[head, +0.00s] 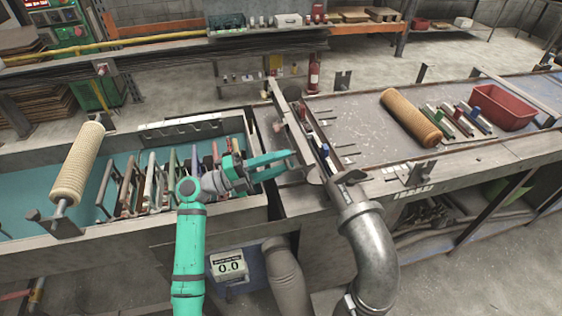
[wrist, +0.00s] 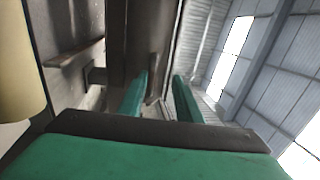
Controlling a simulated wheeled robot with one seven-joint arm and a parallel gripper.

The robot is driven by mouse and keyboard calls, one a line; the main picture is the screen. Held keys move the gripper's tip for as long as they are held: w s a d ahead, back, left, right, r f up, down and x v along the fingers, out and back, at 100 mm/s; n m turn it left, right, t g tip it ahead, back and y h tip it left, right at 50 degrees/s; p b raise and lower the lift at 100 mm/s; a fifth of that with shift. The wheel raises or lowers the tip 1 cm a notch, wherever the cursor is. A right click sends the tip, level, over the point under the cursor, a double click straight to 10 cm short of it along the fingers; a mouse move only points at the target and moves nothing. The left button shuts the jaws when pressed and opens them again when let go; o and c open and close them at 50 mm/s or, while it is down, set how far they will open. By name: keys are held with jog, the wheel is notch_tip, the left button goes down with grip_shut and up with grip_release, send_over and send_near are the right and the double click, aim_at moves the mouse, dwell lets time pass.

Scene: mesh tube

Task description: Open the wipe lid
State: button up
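My gripper (head: 289,163) reaches right from the green arm, over the right end of the tank. In the wrist view its two green fingers (wrist: 160,92) stand apart with a gap between them, and nothing is clearly held. A long narrow grey metal bar (head: 296,130) lies along the divider between tank and table, just beyond the fingertips. It may be the wipe lid, but I cannot tell for sure. Whether the fingertips touch it cannot be told. In the wrist view a dark upright metal part shows behind and between the fingers.
The teal tank (head: 40,215) holds several upright coloured frames and a tan roller (head: 78,165). A large grey pipe (head: 372,250) rises in front of the divider. The table at right bears another tan roller (head: 411,117) and a red bin (head: 503,107).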

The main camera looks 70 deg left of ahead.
jog(key=v, duration=0.7)
jog(key=shift+s, duration=0.2)
